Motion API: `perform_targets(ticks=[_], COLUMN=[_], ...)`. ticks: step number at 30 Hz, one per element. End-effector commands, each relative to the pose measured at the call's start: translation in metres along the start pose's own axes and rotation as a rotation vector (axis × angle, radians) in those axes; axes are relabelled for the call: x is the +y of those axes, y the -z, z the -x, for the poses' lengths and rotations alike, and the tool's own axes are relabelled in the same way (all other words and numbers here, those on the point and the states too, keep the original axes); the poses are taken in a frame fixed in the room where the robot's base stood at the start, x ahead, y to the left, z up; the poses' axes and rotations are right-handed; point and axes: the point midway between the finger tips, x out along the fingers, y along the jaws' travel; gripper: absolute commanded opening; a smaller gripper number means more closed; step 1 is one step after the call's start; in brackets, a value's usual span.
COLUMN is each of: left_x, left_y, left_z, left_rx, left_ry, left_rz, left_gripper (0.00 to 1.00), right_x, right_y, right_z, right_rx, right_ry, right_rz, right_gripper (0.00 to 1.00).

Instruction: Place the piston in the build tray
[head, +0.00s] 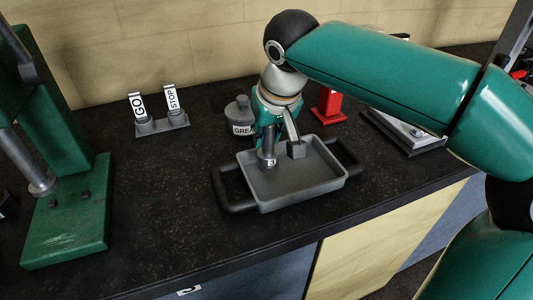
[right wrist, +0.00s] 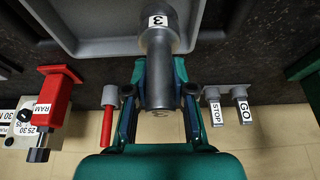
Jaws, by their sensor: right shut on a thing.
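The piston (right wrist: 160,55) is a grey metal cylinder with a wider end marked 3. My right gripper (right wrist: 162,95) is shut on its narrower part. In the head view the piston (head: 268,148) stands about upright, its marked end low inside the left part of the build tray (head: 310,189). I cannot tell whether it touches the tray floor. The tray is grey and shallow with dark side handles; its edge shows in the right wrist view (right wrist: 105,47). My left gripper is out of view.
A grey grease pot (head: 240,118) stands behind the tray, and a red stand (head: 328,105) is behind it to the right. GO and STOP switches (head: 160,124) are at the back left. A green press (head: 68,220) stands at the left. The bench between press and tray is clear.

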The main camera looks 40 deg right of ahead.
Motion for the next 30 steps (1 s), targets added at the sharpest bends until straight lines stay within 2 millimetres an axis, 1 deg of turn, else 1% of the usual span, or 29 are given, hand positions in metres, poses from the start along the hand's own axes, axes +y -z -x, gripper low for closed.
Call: perform_targets(ticks=[4,9,11,22,23,24,27,30], left_x=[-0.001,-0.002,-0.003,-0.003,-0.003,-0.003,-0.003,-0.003], left_y=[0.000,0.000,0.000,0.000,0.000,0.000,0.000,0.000], left_z=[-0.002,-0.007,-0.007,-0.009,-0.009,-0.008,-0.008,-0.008], left_rx=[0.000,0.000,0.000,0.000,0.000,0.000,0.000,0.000], left_ry=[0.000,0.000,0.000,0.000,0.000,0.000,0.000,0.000], left_rz=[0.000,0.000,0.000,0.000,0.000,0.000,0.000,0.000], left_gripper=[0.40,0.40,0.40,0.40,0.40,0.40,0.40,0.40], right_x=[0.001,0.001,0.001,0.001,0.001,0.001,0.001,0.001], right_y=[-0.004,-0.013,-0.015,-0.016,-0.017,-0.016,-0.016,-0.016], right_z=[-0.009,-0.030,-0.035,-0.039,-0.040,-0.039,-0.039,-0.039], right_rx=[0.001,0.000,0.002,0.002,0.000,0.000,0.000,0.000], right_ry=[0.000,-0.002,-0.001,0.000,-0.001,0.000,0.000,0.000], right_rz=[0.000,0.000,-0.001,-0.001,0.000,0.000,0.000,0.000], right_gripper=[0.00,0.00,0.00,0.00,0.25,0.32,0.48,0.48])
